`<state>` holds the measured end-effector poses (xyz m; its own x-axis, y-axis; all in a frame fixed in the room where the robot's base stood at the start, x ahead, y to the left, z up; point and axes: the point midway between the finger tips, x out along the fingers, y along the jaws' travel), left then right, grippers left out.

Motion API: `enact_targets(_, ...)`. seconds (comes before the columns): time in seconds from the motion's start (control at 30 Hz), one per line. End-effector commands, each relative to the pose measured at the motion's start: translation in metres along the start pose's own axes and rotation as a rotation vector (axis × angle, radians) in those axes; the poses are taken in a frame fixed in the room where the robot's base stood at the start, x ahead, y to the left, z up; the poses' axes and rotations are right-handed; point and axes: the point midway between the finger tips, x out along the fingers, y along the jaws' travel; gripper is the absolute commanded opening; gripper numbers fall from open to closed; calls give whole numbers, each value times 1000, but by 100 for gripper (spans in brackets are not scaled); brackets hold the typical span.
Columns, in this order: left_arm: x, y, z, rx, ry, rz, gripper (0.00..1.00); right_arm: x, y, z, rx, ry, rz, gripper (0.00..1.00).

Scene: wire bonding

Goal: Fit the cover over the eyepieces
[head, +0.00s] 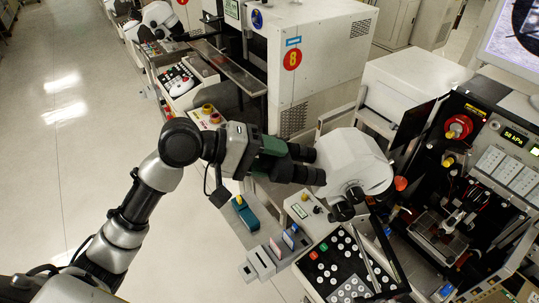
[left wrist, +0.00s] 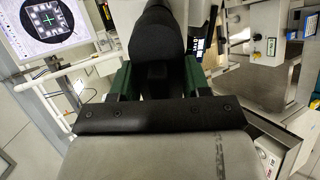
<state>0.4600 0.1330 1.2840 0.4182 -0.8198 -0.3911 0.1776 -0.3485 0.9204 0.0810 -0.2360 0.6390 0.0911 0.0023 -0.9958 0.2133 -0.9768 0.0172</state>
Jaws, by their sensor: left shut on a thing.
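My left gripper (head: 264,152), with green fingers, reaches in from the left and is shut on the black cover (head: 290,173). The cover looks like two short dark tubes side by side, pointing right. Its end lies next to the white microscope head (head: 358,161) in the picture; I cannot tell if they touch. The black eyepieces (head: 348,204) stick out from the lower side of that head, bare and apart from the cover. In the left wrist view the cover (left wrist: 155,80) sits between the green fingers (left wrist: 155,86) and hides what lies beyond. My right gripper is not in view.
A button panel (head: 341,267) lies below the microscope. The bonding machine (head: 465,190) with its red knob stands close on the right. A small teal device (head: 245,213) stands below the gripper. A monitor (left wrist: 55,25) shows in the left wrist view. The floor at left is clear.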

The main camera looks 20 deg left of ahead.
Motion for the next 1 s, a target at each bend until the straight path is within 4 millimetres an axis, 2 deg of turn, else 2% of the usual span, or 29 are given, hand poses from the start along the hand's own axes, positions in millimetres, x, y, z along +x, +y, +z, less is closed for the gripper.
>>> enact_targets(1.0,2,0,0,0,0,0,24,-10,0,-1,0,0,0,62)
